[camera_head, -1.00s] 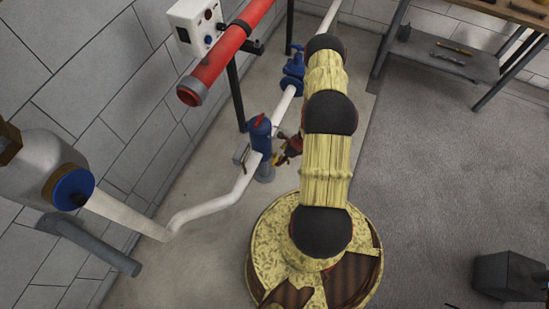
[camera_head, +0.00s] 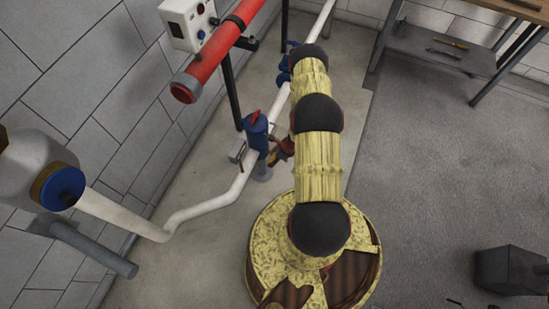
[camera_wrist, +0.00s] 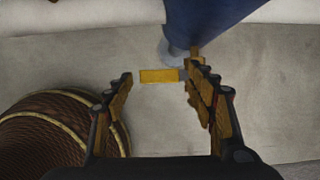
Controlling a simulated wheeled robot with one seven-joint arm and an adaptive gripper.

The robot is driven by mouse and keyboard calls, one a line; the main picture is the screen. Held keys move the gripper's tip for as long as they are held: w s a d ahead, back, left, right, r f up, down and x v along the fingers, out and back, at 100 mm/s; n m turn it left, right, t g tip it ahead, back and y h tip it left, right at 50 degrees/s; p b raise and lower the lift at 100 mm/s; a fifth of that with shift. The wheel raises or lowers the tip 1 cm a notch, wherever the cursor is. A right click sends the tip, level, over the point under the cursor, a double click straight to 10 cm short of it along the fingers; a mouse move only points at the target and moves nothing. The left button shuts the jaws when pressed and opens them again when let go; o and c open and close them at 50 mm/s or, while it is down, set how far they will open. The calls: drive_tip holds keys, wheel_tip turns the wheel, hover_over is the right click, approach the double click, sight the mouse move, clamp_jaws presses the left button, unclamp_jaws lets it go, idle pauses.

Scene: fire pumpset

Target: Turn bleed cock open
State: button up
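The blue upright valve body (camera_head: 257,135) with a red piece on top stands on the white pipe, left of my arm; it also shows at the top of the wrist view (camera_wrist: 205,20). A small yellow lever (camera_wrist: 158,76), apparently the bleed cock's handle, sticks out low on its side. My gripper (camera_wrist: 158,72) is open, with its fingertips on either side of the lever. The right fingers are close to the lever's valve-side end; I cannot tell if they touch. In the head view my gripper (camera_head: 284,150) is small beside the valve body, partly hidden by my arm.
A thick red pipe (camera_head: 210,57) and a white control box (camera_head: 187,24) are above left. The white pipe (camera_head: 205,209) runs low along the wall. A workbench (camera_head: 440,50) stands at back right, a dark box (camera_head: 508,270) at lower right.

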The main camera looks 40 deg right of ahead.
drive_tip(key=c, duration=1.4)
